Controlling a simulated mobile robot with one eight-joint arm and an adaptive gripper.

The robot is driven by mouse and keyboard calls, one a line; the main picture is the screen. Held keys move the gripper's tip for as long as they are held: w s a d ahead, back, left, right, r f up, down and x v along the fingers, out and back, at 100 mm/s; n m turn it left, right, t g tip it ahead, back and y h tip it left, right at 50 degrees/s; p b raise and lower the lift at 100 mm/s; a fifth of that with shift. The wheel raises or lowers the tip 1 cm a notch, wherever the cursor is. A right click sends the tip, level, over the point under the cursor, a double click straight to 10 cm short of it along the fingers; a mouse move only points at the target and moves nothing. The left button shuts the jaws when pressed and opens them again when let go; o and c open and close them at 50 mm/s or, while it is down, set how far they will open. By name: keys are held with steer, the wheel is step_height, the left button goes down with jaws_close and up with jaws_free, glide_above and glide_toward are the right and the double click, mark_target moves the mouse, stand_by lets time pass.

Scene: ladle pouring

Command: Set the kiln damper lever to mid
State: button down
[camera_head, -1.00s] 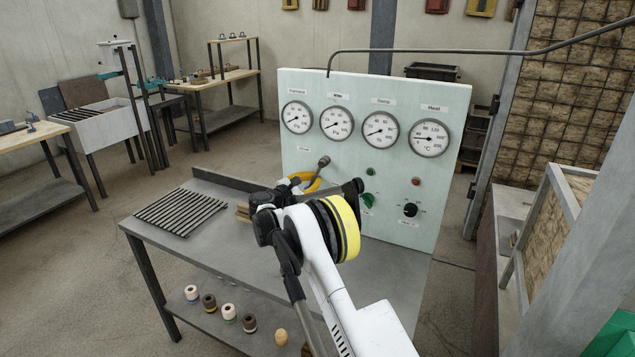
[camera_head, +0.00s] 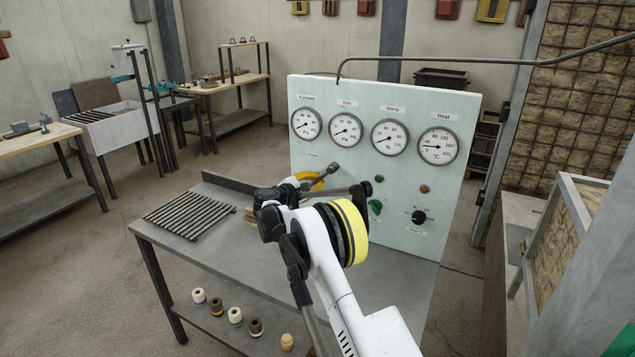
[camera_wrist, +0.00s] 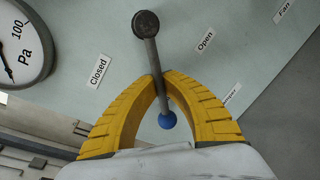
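The damper lever, a grey rod (camera_wrist: 152,50) with a dark round end and a blue ball at the other end, lies between the "Closed" label (camera_wrist: 98,71) and the "Open" label (camera_wrist: 205,41) in the wrist view. My gripper (camera_wrist: 160,76) has its yellow fingertips together on the rod, with the blue ball between the fingers. In the head view the lever (camera_head: 327,171) shows at the lower left of the pale gauge panel (camera_head: 390,100). My gripper (camera_head: 314,181) is beside it, partly hidden by my arm.
Several gauges line the panel top. A green knob (camera_head: 375,207), a black dial (camera_head: 419,217) and a red lamp (camera_head: 424,188) sit right of my gripper. A slatted rack (camera_head: 188,216) lies on the grey bench (camera_head: 220,255). Small jars stand on the shelf below.

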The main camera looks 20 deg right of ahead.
steer(key=shift+a, duration=0.1)
steer(key=c, duration=1.5)
jaws_free()
steer(key=v, duration=1.2)
